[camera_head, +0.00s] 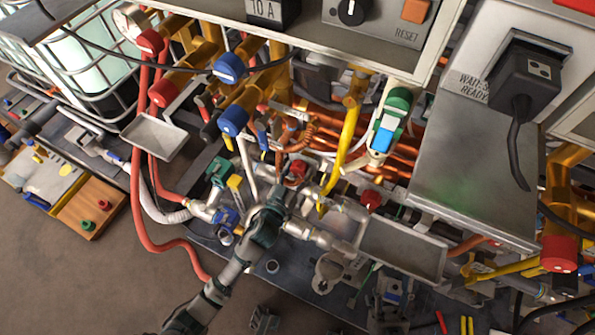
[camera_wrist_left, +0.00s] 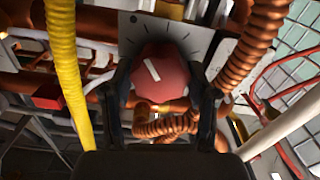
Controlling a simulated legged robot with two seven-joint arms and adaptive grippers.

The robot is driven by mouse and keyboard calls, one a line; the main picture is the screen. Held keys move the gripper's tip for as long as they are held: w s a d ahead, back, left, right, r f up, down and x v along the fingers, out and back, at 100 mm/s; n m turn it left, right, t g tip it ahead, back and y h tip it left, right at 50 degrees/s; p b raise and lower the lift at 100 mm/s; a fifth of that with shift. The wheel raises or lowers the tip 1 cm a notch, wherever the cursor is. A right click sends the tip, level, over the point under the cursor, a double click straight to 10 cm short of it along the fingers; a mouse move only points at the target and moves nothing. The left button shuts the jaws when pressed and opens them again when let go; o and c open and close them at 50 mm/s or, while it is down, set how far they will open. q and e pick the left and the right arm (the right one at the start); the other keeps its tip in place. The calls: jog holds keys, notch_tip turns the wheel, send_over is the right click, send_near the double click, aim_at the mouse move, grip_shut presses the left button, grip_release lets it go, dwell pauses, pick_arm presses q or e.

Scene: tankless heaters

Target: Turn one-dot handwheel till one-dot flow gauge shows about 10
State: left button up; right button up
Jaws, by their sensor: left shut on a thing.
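A red handwheel (camera_wrist_left: 165,82) with a white pointer bar sits in front of a pale plate with dark scale marks in the left wrist view. In the head view it is a small red knob (camera_head: 297,168) among the pipes. My left gripper (camera_head: 282,187) reaches up to it from below. Its two dark fingers stand on either side of the handwheel and are shut on it. I cannot make out a dot on this handwheel. A round white gauge (camera_head: 128,21) is at the upper left, too small to read. I cannot tell which gauge is the one-dot flow gauge.
Red and blue capped valves (camera_head: 232,121) crowd the upper left. A yellow pipe (camera_head: 349,130) runs close right of my left gripper. Another red knob (camera_head: 371,200) and a grey tray (camera_head: 404,248) are further right. Copper coils (camera_wrist_left: 255,40) flank the handwheel.

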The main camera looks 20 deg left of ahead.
pick_arm(q)
jog(key=m+p, duration=0.2)
jog(key=m, duration=0.1)
jog(key=shift+r, duration=0.25)
jog(key=m+p, duration=0.2)
jog(key=m, duration=0.2)
jog(key=shift+f, duration=0.15)
jog(key=shift+d+f+m+p, duration=0.15)
jog(key=shift+m+p, duration=0.45)
jog(key=shift+m, duration=0.8)
pick_arm(e)
jog(key=w+f+n+g+h, duration=0.1)
jog(key=w+f+g, duration=0.3)
jog(key=f+g, duration=0.6)
jog(key=shift+f, duration=0.45)
pick_arm(q)
jog(key=shift+f, duration=0.1)
jog(key=o, duration=0.9)
jog(key=shift+c, duration=0.2)
jog(key=s+a, duration=0.2)
jog(key=s, duration=0.9)
jog(key=shift+s+a, duration=0.2)
jog(key=shift+s, duration=0.2)
